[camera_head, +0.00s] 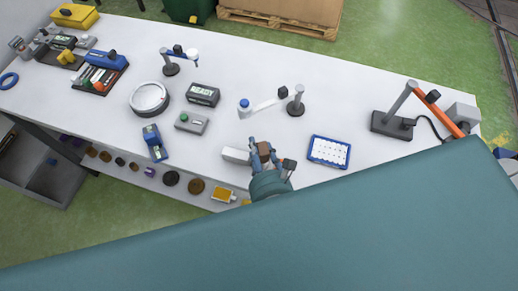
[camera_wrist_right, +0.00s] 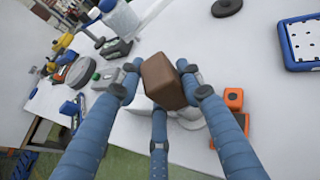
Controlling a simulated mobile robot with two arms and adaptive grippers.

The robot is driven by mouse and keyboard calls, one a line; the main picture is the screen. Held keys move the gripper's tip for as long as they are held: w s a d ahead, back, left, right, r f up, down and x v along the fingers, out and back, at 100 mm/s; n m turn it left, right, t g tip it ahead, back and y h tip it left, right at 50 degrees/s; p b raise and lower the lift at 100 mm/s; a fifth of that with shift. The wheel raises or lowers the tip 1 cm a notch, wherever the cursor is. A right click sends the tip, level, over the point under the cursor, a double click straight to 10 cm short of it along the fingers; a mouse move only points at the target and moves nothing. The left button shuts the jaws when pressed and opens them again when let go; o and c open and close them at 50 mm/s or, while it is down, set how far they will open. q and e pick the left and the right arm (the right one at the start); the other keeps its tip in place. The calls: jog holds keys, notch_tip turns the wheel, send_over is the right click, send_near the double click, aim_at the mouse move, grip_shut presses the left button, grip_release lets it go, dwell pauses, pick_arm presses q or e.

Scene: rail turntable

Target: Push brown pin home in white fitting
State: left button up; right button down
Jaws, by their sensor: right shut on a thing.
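My right gripper (camera_head: 265,155) is shut on the brown pin (camera_head: 264,147) above the near edge of the white table. In the right wrist view, the gripper's fingers (camera_wrist_right: 160,78) hold the pin, a brown block-like piece (camera_wrist_right: 168,84), on its two sides; a third finger sits below. A white block, apparently the white fitting (camera_head: 235,155), lies just left of the gripper in the head view. White parts (camera_wrist_right: 192,112) show behind and below the pin in the wrist view. Whether the pin touches or enters the fitting is hidden. My left gripper is out of view.
A blue-framed white tray (camera_head: 329,151) stands right of the gripper. A grey stand (camera_head: 296,103) and a white piece with a blue cap (camera_head: 246,108) stand behind it. A grey button box (camera_head: 191,122) and a blue device (camera_head: 154,142) are to the left. Bare table lies between them.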

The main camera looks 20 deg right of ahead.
jog(key=shift+f+b, duration=0.3)
jog(key=shift+f, duration=0.2)
jog(key=c, duration=1.1)
grip_release()
jog(key=v, duration=1.2)
